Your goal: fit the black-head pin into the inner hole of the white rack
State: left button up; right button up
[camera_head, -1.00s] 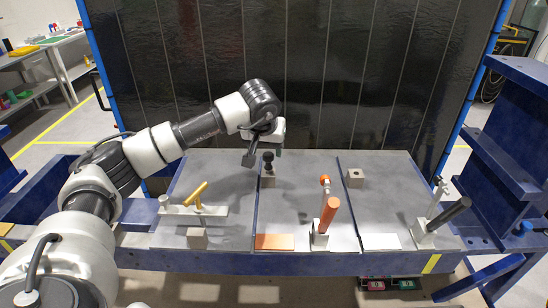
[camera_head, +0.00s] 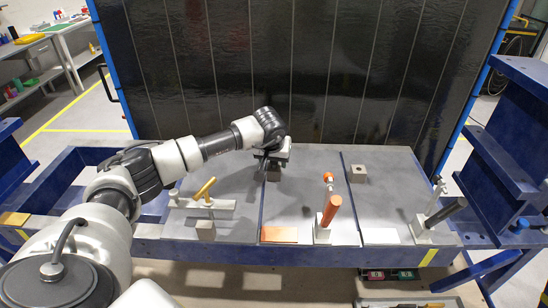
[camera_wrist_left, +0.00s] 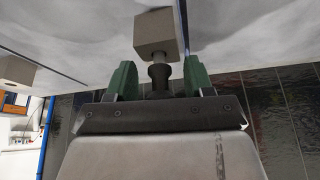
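The black-head pin (camera_wrist_left: 159,74) stands in a small grey block (camera_wrist_left: 156,32) in the left wrist view. The block shows at the back of the work table in the head view (camera_head: 273,174), where my gripper hides the pin's head. My left gripper (camera_wrist_left: 160,80) is open, its two green fingers on either side of the black head with a gap at each side. In the head view my left gripper (camera_head: 268,162) is just above the block. A pale bar-shaped rack (camera_head: 222,205) is on the left panel; its holes are not discernible. My right gripper is out of view.
A yellow rod (camera_head: 205,188) leans at the pale rack, with a grey block (camera_head: 206,230) in front. An orange-handled piece (camera_head: 330,210) and a black-handled piece (camera_head: 446,211) stand to the right. Another grey block (camera_head: 357,174) is at the back right. A dark panel (camera_head: 300,70) closes the rear.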

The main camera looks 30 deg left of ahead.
pick_arm(q)
jog(key=c, duration=0.7)
jog(key=shift+c, duration=0.2)
jog(key=shift+r, duration=0.15)
